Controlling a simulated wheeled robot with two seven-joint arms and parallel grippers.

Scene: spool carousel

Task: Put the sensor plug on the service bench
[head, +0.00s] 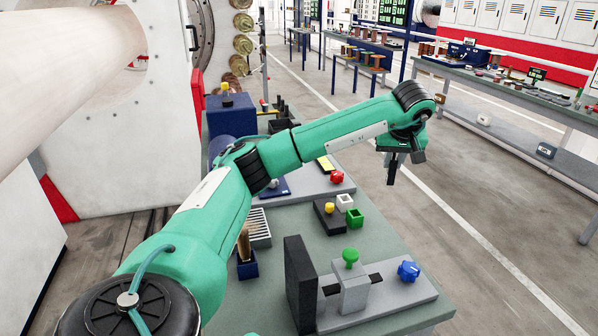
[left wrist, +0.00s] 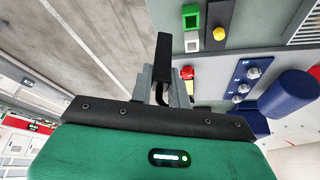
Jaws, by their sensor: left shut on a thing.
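My left gripper (head: 402,158) hangs at the end of the green arm, raised near the bench's right edge, partly over the floor. In the left wrist view its two grey fingers (left wrist: 163,88) are shut on a dark, elongated piece (left wrist: 163,55), which seems to be the sensor plug. The same dark piece (head: 391,170) points down below the gripper in the head view. It is clear of the bench surface. The nearest bench, with a grey-green top (head: 385,236), lies below; I cannot tell whether it is the service bench. My right gripper is not in view.
On the near bench stand a grey fixture with a green knob (head: 351,258), a blue knob (head: 408,270), a black upright block (head: 299,283), green and white blocks (head: 355,217) and a red knob (head: 337,177). Another long bench (head: 520,95) with parts stands at right across open floor.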

